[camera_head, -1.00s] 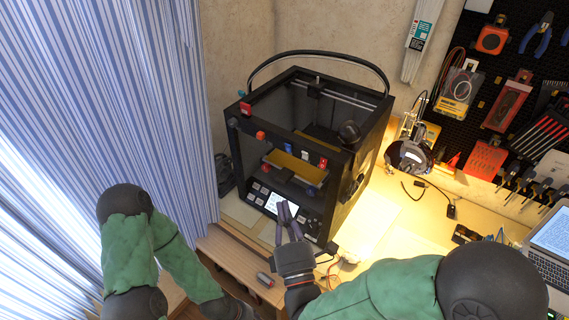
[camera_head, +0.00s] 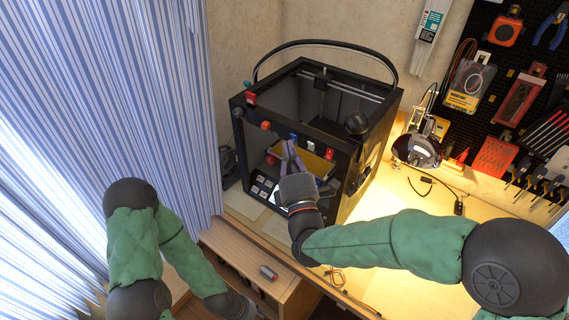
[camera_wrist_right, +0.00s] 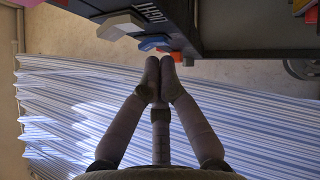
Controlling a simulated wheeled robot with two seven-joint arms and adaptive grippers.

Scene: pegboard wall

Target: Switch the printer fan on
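The black box-framed printer (camera_head: 238,122) stands on the bench against the wall. Its front top bar carries several small coloured switches: an orange-red one (camera_head: 265,125), a blue one (camera_head: 294,137) and a red one (camera_head: 328,153) among them. I cannot tell which one is marked for the fan. My right gripper (camera_head: 289,150) is in front of this bar, just below the blue switch. In the right wrist view its fingertips (camera_wrist_right: 160,62) are together and empty, close to the blue switch (camera_wrist_right: 153,42); contact is unclear.
A striped curtain (camera_head: 165,110) hangs at the left. A lit desk lamp (camera_head: 416,150) stands right of the printer, before a tool pegboard (camera_head: 488,115). A small red-grey object (camera_head: 268,272) lies on the wooden unit in front.

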